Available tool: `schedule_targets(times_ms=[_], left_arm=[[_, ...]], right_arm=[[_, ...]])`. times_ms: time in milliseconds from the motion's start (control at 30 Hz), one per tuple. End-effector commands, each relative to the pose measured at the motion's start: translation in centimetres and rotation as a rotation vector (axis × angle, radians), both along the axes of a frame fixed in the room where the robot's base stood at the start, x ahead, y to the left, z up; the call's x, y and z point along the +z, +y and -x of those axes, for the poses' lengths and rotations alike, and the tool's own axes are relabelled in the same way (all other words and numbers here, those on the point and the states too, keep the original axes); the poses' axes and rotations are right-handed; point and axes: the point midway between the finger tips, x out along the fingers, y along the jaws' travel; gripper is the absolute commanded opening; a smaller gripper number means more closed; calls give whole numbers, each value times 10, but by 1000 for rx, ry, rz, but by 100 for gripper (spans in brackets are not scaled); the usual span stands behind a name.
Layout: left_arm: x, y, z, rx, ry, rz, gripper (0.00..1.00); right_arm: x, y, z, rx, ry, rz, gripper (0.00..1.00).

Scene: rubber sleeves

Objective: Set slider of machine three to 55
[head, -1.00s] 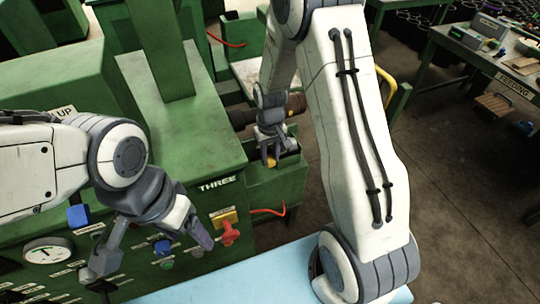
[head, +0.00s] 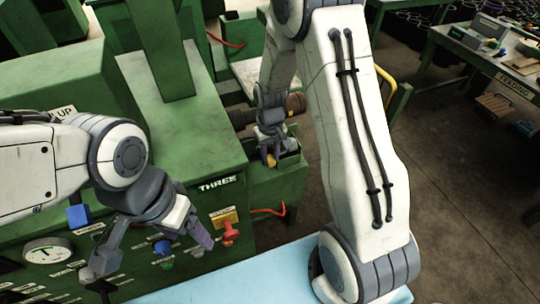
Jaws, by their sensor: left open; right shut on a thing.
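Machine three is the green machine (head: 190,125) with the label "THREE" (head: 217,184) on its front edge. My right gripper (head: 271,160) is at the small green box (head: 277,185) to the right of that label. It is shut on a small yellow-orange piece (head: 271,161), which looks like the slider knob; the jaws mostly hide it. No scale or number can be read there. My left gripper (head: 150,262) is open and empty in front of the control panel, its two fingers spread apart.
The panel carries a round gauge (head: 48,250), a blue button (head: 163,246) and a red switch (head: 230,233) on a yellow plate. A light blue surface (head: 235,278) lies in front. A red cable (head: 268,211) hangs beside the green box. Open floor lies to the right.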

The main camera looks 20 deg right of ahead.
Motion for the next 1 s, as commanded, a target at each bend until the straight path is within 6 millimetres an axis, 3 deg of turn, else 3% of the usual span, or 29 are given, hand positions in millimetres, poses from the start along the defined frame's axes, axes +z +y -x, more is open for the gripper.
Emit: schedule_targets(times_ms=[300,500,533,600,1000], left_arm=[[0,0,0,0,0,0,71],[0,0,0,0,0,0,71],[0,0,0,0,0,0,71],[0,0,0,0,0,0,71],[-2,0,0,0,0,0,71]], right_arm=[[1,-25,-2,-3,-2,0,0],[1,-27,-2,-2,-4,2,0],[1,-27,-2,-2,-4,2,36],[1,-28,-2,-3,-4,2,62],[5,-24,-2,1,-3,1,62]])
